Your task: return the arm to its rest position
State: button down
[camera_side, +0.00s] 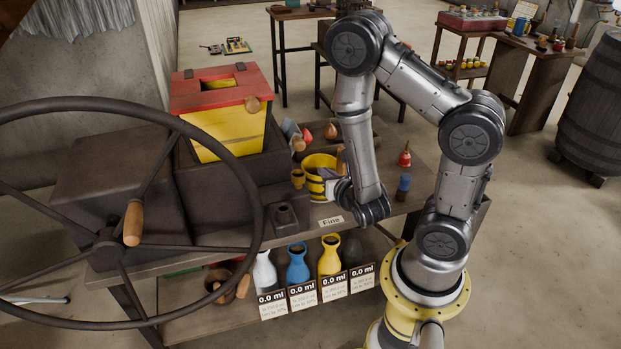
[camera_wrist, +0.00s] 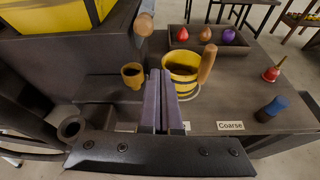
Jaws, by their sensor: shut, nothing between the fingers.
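My gripper (camera_wrist: 160,76) is shut and empty in the wrist view, its two grey-purple fingers pressed side by side over the bench. In the side view my gripper (camera_side: 326,173) is low over the bench top, in front of the yellow banded mug (camera_side: 316,186), and my arm is bent down toward it. The mug (camera_wrist: 185,84) has a wooden handle and dark contents, and it stands just beyond and right of the fingertips in the wrist view. From these views I cannot tell whether the fingers touch it. A small yellow cup (camera_wrist: 133,82) stands left of the fingertips.
A yellow box with a red lid (camera_side: 207,92) and a large dark handwheel (camera_side: 258,190) stand at left. A tray (camera_wrist: 213,46) of coloured pieces lies behind the mug. A red bell (camera_side: 405,158) and blue-topped piece (camera_side: 403,183) are at right. Bottles stand on the lower shelf.

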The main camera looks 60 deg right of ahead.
jog(key=w+a+r+m+t+y, duration=0.2)
jog(key=w+a+r+m, duration=0.15)
jog(key=r, duration=0.55)
jog(key=w+a+r+m+t+y, duration=0.25)
jog(key=w+a+r, duration=0.2)
jog(key=r, duration=0.55)
jog(key=s+a+r+m+y, duration=0.4)
jog(key=a+r+m+y, duration=0.1)
jog(key=a+m, duration=0.1)
jog(key=s+f+m+g, duration=0.3)
jog(key=s+m+g, duration=0.1)
jog(key=s+m, duration=0.3)
jog(key=s+f+m+g, duration=0.4)
jog(key=s+m+g, duration=0.1)
jog(key=s+m, duration=0.2)
jog(key=shift+s+a+f, duration=0.2)
jog(key=shift+s+a, duration=0.2)
jog(key=shift+s, duration=0.5)
